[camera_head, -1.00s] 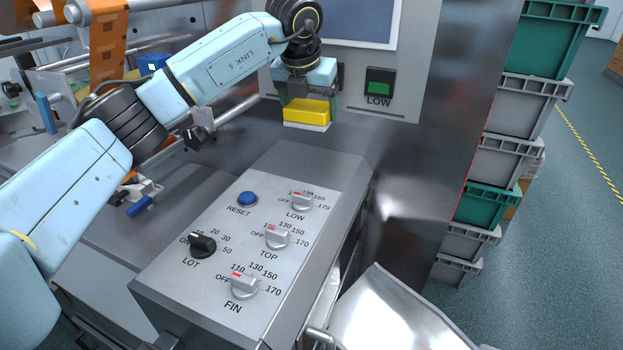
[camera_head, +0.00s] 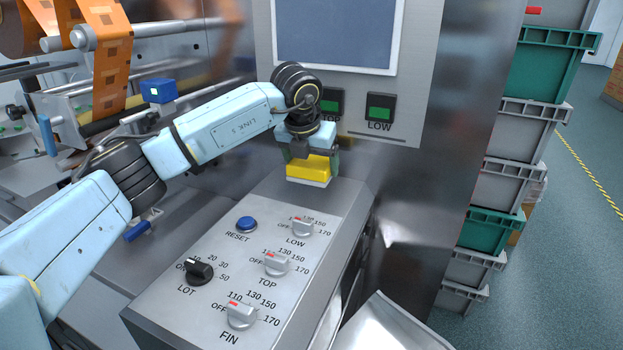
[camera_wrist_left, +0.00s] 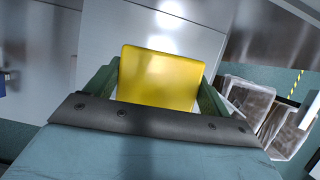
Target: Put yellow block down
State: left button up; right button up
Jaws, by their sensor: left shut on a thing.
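The yellow block (camera_head: 308,168) has a pale underside and is held between the fingers of my left gripper (camera_head: 310,165). It is at the far end of the grey control box top (camera_head: 333,198), beyond the LOW knob. I cannot tell whether its underside touches the metal. In the left wrist view the yellow block (camera_wrist_left: 160,78) fills the space between the two green fingers. My right gripper is in neither view.
The box top carries the LOW knob (camera_head: 302,227), TOP knob (camera_head: 277,263), FIN knob (camera_head: 241,315), black LOT knob (camera_head: 199,270) and blue RESET button (camera_head: 246,224). A panel with a screen (camera_head: 335,35) stands behind. Stacked crates (camera_head: 515,140) stand at right.

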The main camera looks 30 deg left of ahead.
aim_at(312, 179)
pick_arm(q)
jog(key=shift+f, duration=1.95)
jog(key=shift+f, duration=0.1)
jog(key=o, duration=0.8)
jog(key=shift+f, duration=0.1)
jog(key=v, duration=1.3)
jog(key=shift+s+a+b, duration=0.2)
jog(key=shift+s+b, duration=0.05)
jog(key=shift+b, duration=0.1)
jog(key=shift+r, duration=0.25)
